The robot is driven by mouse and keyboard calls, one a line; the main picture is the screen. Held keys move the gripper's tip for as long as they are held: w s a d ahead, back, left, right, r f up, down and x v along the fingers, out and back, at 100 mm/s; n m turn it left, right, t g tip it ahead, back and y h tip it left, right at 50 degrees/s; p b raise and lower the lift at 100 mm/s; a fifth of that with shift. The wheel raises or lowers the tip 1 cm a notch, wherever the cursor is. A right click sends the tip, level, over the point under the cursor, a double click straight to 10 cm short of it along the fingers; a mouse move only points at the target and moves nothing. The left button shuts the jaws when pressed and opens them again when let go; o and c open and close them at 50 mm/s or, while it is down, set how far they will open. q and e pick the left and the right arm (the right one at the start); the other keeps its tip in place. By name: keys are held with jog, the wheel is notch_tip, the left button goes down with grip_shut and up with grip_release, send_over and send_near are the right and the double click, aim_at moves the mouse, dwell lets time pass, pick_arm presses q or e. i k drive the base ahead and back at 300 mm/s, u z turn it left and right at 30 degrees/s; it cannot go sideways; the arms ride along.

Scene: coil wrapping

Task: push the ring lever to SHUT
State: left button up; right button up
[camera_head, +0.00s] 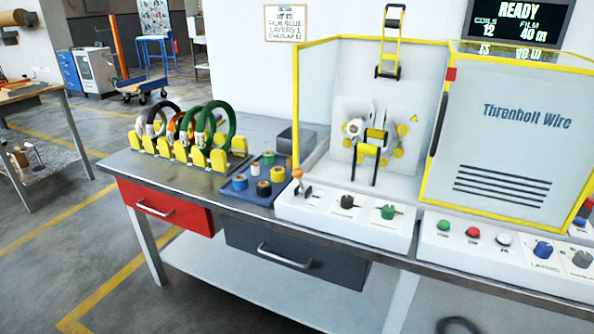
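A lever with an orange ball knob (298,175) stands at the left end of the white control panel (346,222) in front of the wrapping machine. It looks roughly upright, and its labels are too small to read, so I cannot tell its marked position. Behind the panel is the machine's ring head (372,140), with yellow rollers and a white roll. Its opening is too small to make out clearly. Neither of my grippers is in view, and nothing touches the lever.
A blue tray (236,195) of film rolls sits left of the panel, and a rack of coils (186,155) stands farther left. A yellow-framed guard (500,130) stands to the right, above a row of buttons and knobs. The screen (518,20) reads READY.

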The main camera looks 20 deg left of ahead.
aim_at(297, 173)
jog(key=k, duration=1.3)
jog(key=u, duration=0.45)
jog(key=i, duration=1.55)
jog(key=z, duration=0.9)
